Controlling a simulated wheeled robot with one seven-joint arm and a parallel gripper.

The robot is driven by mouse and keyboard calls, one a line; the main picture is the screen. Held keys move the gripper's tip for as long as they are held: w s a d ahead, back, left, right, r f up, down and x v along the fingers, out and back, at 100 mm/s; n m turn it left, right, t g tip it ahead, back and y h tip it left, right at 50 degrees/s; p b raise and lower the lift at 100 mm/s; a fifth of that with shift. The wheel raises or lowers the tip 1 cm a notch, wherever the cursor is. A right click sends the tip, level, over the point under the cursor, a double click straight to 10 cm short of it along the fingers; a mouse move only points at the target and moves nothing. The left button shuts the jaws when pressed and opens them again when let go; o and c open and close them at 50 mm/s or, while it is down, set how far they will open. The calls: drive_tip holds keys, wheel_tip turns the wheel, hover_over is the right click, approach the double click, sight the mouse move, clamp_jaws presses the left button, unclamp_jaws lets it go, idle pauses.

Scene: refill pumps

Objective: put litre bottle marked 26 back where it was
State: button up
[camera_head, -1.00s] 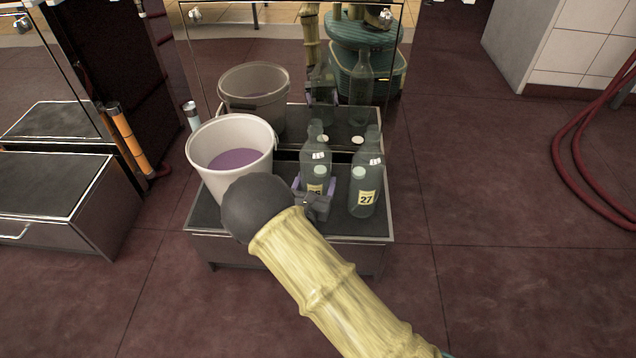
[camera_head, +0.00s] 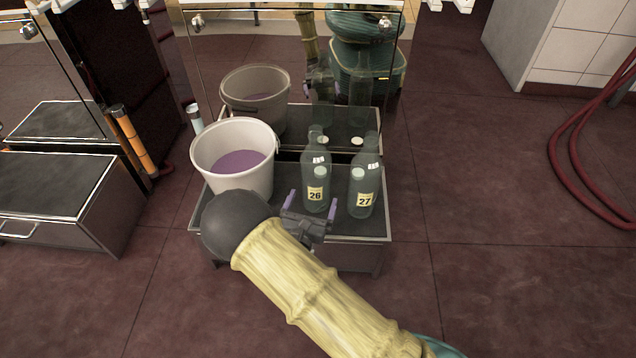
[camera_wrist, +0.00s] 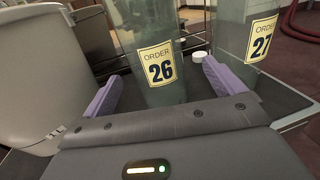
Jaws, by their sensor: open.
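The litre bottle marked 26 (camera_head: 316,178) stands upright on the low dark-topped platform (camera_head: 290,228), with its yellow label facing me. It also shows in the wrist view (camera_wrist: 160,62), its top cut off by the frame. My gripper (camera_head: 309,208) is open just in front of bottle 26. Its purple fingers (camera_wrist: 160,85) lie to the left and right of the bottle in the wrist view, apart from it. Bottle 27 (camera_head: 362,188) stands upright to the right of bottle 26.
A white bucket (camera_head: 234,158) of purple liquid stands left of the bottles. A mirror-like panel (camera_head: 300,60) behind reflects the bucket and bottles. Another low unit (camera_head: 55,200) stands at left. A red hose (camera_head: 590,180) lies at right.

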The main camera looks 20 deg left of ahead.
drive_tip(key=s+p, duration=0.1)
drive_tip(key=s, duration=0.4)
drive_tip(key=shift+s+p, duration=0.2)
drive_tip(key=shift+p, duration=0.15)
drive_tip(key=shift+w, duration=0.1)
idle(0.4)
